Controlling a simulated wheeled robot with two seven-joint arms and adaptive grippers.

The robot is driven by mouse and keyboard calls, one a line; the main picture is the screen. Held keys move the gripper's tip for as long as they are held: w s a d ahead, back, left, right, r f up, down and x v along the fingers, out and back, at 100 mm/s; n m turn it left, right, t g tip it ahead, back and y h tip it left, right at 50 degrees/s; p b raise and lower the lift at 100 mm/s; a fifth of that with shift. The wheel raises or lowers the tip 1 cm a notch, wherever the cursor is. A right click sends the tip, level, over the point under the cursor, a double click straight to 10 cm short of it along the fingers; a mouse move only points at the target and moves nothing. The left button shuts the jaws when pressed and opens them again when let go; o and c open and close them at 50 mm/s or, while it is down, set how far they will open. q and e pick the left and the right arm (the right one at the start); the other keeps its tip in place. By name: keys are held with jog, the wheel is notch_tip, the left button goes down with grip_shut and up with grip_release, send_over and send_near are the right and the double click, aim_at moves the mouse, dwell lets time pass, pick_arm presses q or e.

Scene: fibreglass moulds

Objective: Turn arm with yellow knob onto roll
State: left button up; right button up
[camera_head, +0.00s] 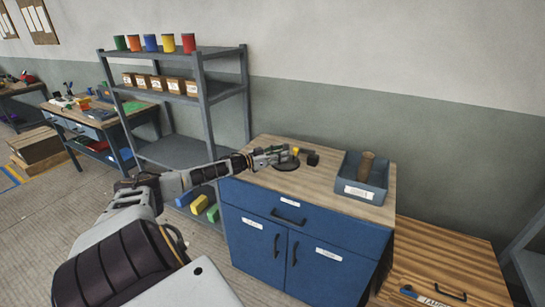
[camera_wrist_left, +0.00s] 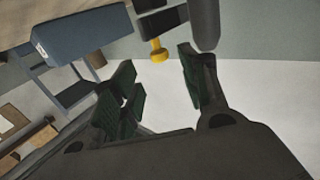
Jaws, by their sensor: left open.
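The yellow knob (camera_head: 296,151) shows beside my left gripper (camera_head: 274,155) over the wooden top of the blue cabinet. In the left wrist view the yellow knob (camera_wrist_left: 158,51) hangs from dark blocks (camera_wrist_left: 163,20), just beyond the open fingers of my left gripper (camera_wrist_left: 157,82); nothing is between them. A dark round base (camera_head: 287,165) lies under the gripper, and a black block (camera_head: 313,159) is to its right. A dark grey cylinder (camera_wrist_left: 205,22) stands by the right finger in the wrist view; I cannot tell whether it is the roll. The right gripper is out of view.
A blue-grey bin (camera_head: 352,189) holding a brown roll-like piece (camera_head: 367,166) stands on the right of the cabinet top (camera_head: 328,193). A metal shelf (camera_head: 203,87) with pots and small boxes stands to the left. A wooden-topped unit (camera_head: 450,255) is at right.

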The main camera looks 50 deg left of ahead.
pick_arm(q)
jog(key=shift+v, duration=1.8)
